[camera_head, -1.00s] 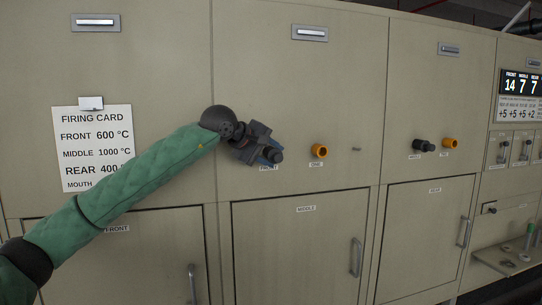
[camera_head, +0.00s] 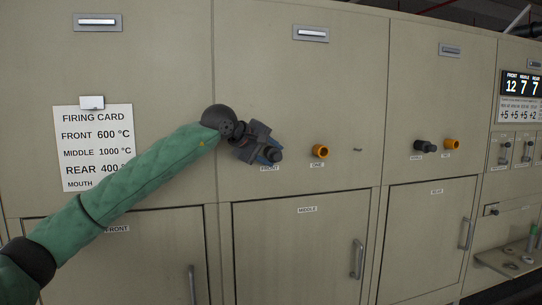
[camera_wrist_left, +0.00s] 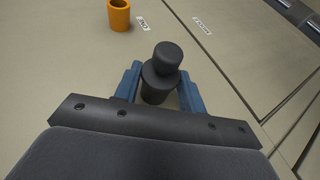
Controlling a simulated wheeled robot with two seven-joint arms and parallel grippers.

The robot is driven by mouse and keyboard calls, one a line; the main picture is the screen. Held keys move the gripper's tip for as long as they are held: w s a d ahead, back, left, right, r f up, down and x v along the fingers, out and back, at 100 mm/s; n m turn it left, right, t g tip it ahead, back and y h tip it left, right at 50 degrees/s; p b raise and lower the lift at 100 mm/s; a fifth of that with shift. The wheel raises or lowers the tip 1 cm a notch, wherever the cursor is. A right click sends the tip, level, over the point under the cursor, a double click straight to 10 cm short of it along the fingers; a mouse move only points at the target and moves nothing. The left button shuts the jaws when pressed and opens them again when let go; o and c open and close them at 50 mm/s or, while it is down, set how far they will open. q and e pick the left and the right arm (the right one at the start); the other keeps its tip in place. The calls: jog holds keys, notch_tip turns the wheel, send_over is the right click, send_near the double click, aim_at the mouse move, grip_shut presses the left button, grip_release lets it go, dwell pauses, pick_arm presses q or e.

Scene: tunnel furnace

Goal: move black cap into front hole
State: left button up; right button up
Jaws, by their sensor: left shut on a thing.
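The knob end of this cap also shows in the head view (camera_head: 274,155). My right gripper is not in view.
An orange cap (camera_head: 320,151) sticks out just right of the gripper; it also shows in the wrist view (camera_wrist_left: 119,15). Farther right are another black cap (camera_head: 425,147) and an orange cap (camera_head: 452,144). Furnace doors with handles (camera_head: 358,258) lie below. A firing card (camera_head: 97,147) hangs left.

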pick_arm(q)
jog(key=o, duration=1.1)
jog(key=shift+s+a, duration=0.1)
jog(key=b+v, duration=0.2)
jog(key=v, duration=0.5)
dwell(0.3)
